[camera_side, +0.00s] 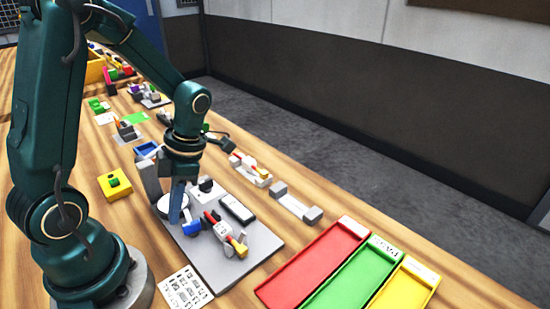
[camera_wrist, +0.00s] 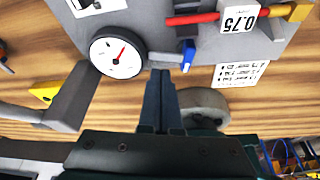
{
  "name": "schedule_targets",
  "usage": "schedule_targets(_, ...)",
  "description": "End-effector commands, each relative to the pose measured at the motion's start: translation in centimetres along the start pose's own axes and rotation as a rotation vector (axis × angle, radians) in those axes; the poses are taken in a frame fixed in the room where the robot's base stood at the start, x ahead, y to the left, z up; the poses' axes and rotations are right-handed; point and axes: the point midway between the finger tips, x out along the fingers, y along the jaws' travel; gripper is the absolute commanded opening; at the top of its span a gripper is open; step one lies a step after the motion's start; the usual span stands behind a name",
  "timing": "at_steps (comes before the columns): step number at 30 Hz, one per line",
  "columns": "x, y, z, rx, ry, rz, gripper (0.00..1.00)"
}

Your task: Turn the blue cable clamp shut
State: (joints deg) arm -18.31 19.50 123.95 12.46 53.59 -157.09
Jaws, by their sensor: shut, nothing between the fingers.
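The blue cable clamp (camera_side: 192,228) is a small blue piece on the grey plate (camera_side: 246,269). In the wrist view it shows as a narrow blue lever (camera_wrist: 188,55) beside the end of a short grey bar. My gripper (camera_side: 175,221) points down at the plate's near-left side, just left of the clamp. In the wrist view its fingertips (camera_wrist: 160,74) are together and empty, a little left of and below the blue lever. I cannot tell whether a finger touches it.
A round white dial gauge (camera_wrist: 117,53) lies left of the fingertips. A red valve-like part with a yellow end (camera_side: 238,246) and a black block (camera_side: 237,209) are on the plate. Red (camera_side: 341,230), green and yellow trays stand to the right. A label sheet (camera_side: 186,288) lies in front.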

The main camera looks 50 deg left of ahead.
Motion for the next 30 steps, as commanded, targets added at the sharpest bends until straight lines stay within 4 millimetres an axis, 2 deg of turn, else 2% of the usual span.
schedule_targets(4, -0.22, -0.04, 0.62, 0.002, 0.001, 0.000, 0.00)
schedule_targets(17, -0.28, -0.04, 0.72, 0.008, 0.001, 0.002, 0.00)
schedule_targets(30, -0.35, 0.04, 0.93, 0.147, 0.001, 0.050, 0.00)
